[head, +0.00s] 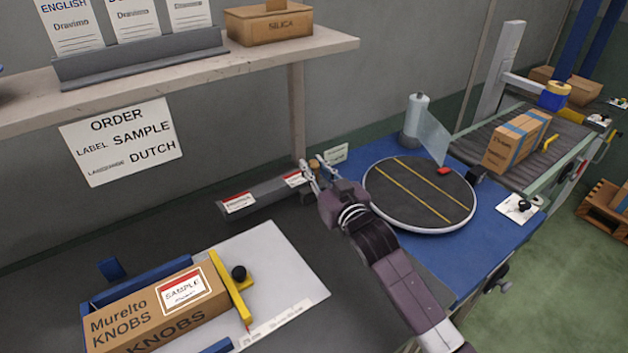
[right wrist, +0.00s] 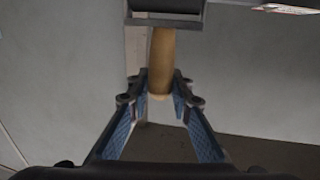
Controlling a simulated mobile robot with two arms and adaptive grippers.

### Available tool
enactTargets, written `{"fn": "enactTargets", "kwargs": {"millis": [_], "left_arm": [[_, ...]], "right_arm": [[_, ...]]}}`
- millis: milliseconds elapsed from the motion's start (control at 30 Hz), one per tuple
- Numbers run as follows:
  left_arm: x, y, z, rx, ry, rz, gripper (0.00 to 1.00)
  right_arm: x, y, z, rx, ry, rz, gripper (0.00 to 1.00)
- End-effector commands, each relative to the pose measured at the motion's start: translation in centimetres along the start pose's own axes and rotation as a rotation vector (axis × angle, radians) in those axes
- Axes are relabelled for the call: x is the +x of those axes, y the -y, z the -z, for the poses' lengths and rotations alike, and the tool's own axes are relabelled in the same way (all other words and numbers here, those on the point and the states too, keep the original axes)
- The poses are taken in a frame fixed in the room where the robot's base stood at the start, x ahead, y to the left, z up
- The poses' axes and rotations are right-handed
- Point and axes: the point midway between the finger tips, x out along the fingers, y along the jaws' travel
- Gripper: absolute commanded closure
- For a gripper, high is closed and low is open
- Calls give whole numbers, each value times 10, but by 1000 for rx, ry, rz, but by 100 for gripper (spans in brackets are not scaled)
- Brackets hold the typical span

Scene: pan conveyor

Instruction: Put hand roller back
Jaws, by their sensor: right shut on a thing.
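The hand roller has a tan wooden handle (right wrist: 162,62) and a dark frame (right wrist: 165,18) at the top of the right wrist view. Only a small orange-brown bit of the hand roller (head: 314,164) shows between the fingers in the head view. My right gripper (head: 312,166) is shut on the handle, near the shelf post at the back of the table. Its blue-padded fingers (right wrist: 160,98) stand on either side of the handle's end in the right wrist view. The roller's drum is not clearly seen. My left gripper is out of view.
A grey label holder (head: 265,195) lies left of the gripper. A round turntable (head: 450,205) is to the right, with a film roll (head: 415,115) behind. A carton (head: 135,310) labelled SAMPLE sits front left. The shelf (head: 200,70) overhangs the back.

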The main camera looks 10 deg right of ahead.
Motion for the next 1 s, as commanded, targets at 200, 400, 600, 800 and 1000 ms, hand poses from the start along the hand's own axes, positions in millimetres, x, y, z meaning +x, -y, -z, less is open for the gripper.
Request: {"fn": "enactTargets", "kwargs": {"millis": [200,400,600,800,1000], "left_arm": [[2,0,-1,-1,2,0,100],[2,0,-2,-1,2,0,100],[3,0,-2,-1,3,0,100],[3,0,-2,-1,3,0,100],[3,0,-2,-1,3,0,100]], "right_arm": [[1,0,-34,2,3,-1,100],[1,0,-38,1,0,0,100],[1,0,-40,1,1,0,100],[1,0,-41,0,2,0,64],[1,0,-41,0,2,0,63]]}}
